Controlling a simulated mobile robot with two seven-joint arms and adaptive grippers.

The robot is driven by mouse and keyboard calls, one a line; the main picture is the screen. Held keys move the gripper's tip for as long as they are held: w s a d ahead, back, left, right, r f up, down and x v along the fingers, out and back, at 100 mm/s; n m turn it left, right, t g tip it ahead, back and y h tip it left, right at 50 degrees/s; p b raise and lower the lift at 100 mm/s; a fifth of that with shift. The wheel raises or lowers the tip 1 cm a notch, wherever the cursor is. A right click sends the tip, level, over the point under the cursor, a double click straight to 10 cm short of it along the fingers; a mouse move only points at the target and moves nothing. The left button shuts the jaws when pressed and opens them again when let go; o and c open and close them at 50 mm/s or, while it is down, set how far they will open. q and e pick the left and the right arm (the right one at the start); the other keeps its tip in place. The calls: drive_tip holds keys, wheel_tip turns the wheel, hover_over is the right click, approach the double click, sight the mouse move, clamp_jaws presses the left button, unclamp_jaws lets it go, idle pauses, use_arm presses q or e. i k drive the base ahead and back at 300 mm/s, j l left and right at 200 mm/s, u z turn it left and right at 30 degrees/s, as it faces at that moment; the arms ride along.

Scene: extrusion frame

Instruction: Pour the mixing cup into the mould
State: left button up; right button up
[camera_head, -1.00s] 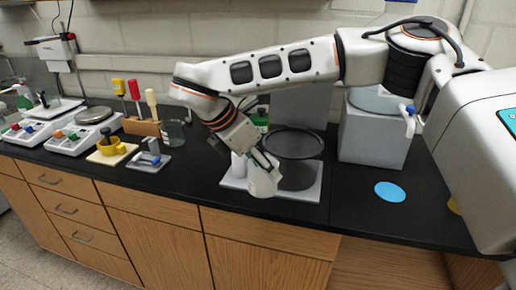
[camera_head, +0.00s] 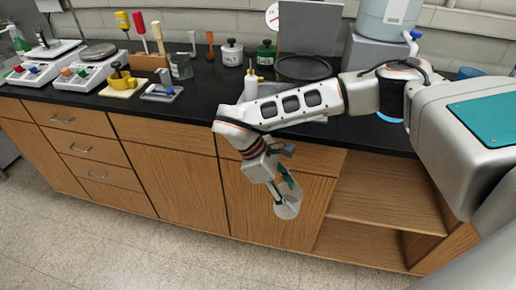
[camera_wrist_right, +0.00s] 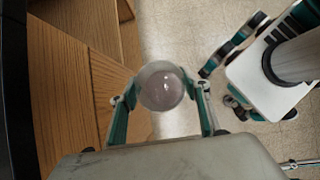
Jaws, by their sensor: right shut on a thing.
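My right gripper (camera_head: 284,192) is shut on a pale, translucent cup (camera_head: 288,208), which hangs in front of the wooden cabinet, below the worktop. In the right wrist view, the gripper (camera_wrist_right: 162,100) has its two teal fingers on either side of the cup (camera_wrist_right: 162,88). I look at its round end there; it looks greyish inside, and I cannot tell how full it is. I cannot make out a mould for certain; my right arm covers part of the worktop.
The black worktop (camera_head: 215,98) holds scales (camera_head: 98,52), a yellow item on a board (camera_head: 122,80), a small clamp (camera_head: 162,92), a glass beaker (camera_head: 182,68), lidded jars (camera_head: 232,54) and a dark round pan (camera_head: 303,68). Open shelves (camera_head: 375,205) lie right of the cup. The floor (camera_head: 100,250) is clear.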

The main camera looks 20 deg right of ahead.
sight(127, 82)
drive_tip(key=j+z, duration=0.2)
drive_tip(key=z, duration=0.25)
drive_tip(key=i+j+z, duration=0.15)
drive_tip(key=j, duration=0.2)
drive_tip(key=j+z, duration=0.2)
drive_tip(key=i+j+z, duration=0.15)
drive_tip(key=j, duration=0.35)
drive_tip(key=j+z, duration=0.25)
drive_tip(key=j, duration=2.45)
drive_tip(key=i, duration=0.05)
